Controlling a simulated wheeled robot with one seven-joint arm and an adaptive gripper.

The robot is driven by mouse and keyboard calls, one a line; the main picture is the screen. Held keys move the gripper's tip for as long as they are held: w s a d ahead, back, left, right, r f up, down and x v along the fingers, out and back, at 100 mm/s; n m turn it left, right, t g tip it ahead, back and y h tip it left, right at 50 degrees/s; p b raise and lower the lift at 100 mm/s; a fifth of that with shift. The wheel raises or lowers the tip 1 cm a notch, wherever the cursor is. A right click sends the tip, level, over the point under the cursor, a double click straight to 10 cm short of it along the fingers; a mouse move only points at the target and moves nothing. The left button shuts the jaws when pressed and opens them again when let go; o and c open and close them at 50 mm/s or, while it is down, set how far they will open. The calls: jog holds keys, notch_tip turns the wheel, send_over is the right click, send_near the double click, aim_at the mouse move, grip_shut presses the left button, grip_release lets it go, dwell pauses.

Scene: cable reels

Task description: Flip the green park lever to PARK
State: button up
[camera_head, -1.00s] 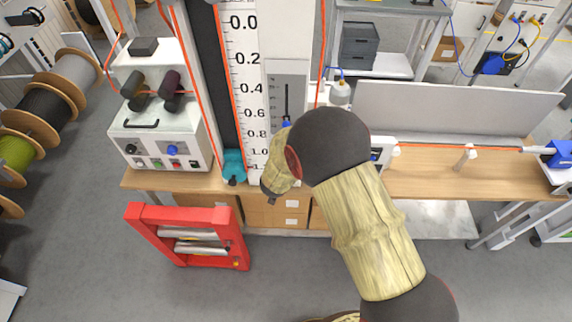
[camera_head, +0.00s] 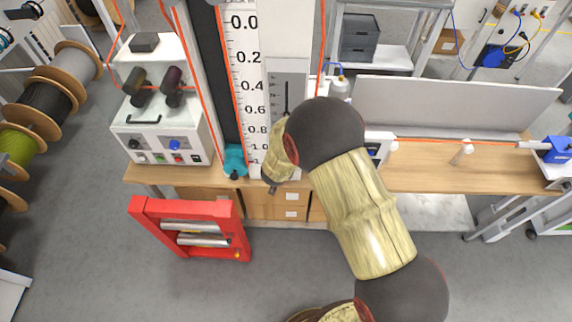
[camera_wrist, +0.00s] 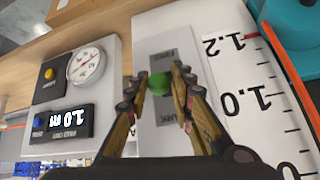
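The green park lever knob (camera_wrist: 159,84) shows in the wrist view, on a grey plate (camera_wrist: 163,52) with dark lettering at both ends; the lettering at the near end seems to read PARK, turned over. My gripper (camera_wrist: 157,80) is open, with one finger on each side of the knob. I cannot tell whether either finger touches it. The lever shaft is hidden under the knob. In the head view my arm covers the lever and the gripper's fingertips.
Left of the lever in the wrist view are a round gauge (camera_wrist: 87,65) and a lit display (camera_wrist: 66,119). A white scale board (camera_wrist: 236,90) stands at right. In the head view, a control box (camera_head: 160,135) sits on the wooden bench (camera_head: 430,172); a red roller frame (camera_head: 190,232) stands before it.

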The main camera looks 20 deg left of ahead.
jog(key=o, duration=0.3)
jog(key=v, duration=1.2)
dwell(0.4)
